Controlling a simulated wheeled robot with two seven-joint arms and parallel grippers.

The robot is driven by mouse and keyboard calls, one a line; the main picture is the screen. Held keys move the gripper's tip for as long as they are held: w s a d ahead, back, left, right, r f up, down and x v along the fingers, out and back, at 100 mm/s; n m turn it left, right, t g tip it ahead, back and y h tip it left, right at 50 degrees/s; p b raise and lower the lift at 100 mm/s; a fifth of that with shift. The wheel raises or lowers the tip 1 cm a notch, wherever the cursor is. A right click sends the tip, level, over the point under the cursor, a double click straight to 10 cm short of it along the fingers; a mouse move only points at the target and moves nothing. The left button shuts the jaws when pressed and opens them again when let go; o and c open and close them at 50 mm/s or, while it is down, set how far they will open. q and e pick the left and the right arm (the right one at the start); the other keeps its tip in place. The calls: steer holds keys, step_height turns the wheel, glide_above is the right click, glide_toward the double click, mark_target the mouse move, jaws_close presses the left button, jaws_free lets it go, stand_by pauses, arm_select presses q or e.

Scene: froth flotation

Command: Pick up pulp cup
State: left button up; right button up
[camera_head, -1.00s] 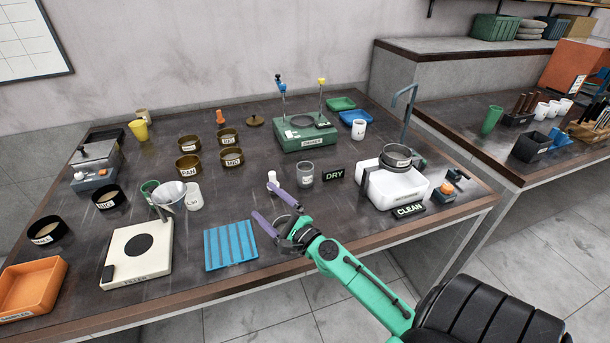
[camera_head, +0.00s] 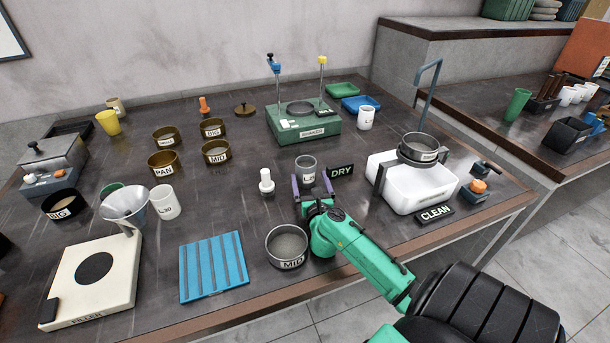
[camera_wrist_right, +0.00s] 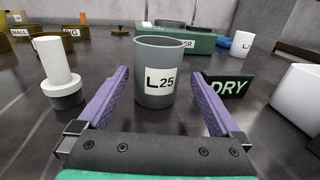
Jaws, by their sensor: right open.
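A grey cup labelled L25 (camera_head: 306,166) stands upright on the dark table, and I take it as the pulp cup. It is large in the right wrist view (camera_wrist_right: 158,88). My right gripper (camera_head: 312,184) is open, with its purple fingers pointing at the cup. In the right wrist view the fingers (camera_wrist_right: 163,74) show left and right of the cup, with gaps on both sides. The cup's lower part is partly hidden by the fingers in the head view. My left gripper is not in view.
A white bottle (camera_head: 266,182) stands left of the cup. A DRY sign (camera_head: 341,172) is close on its right. A metal MID pan (camera_head: 287,246) and blue rack (camera_head: 213,266) lie in front. A green shaker (camera_head: 303,125) stands behind. A white tub (camera_head: 408,184) is further right.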

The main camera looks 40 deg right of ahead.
steer(key=x, duration=0.7)
steer(key=shift+w+a+r, duration=0.1)
steer(key=shift+a, duration=0.05)
steer(key=c, duration=1.2)
steer(key=shift+r, duration=0.15)
steer(key=shift+c, duration=0.2)
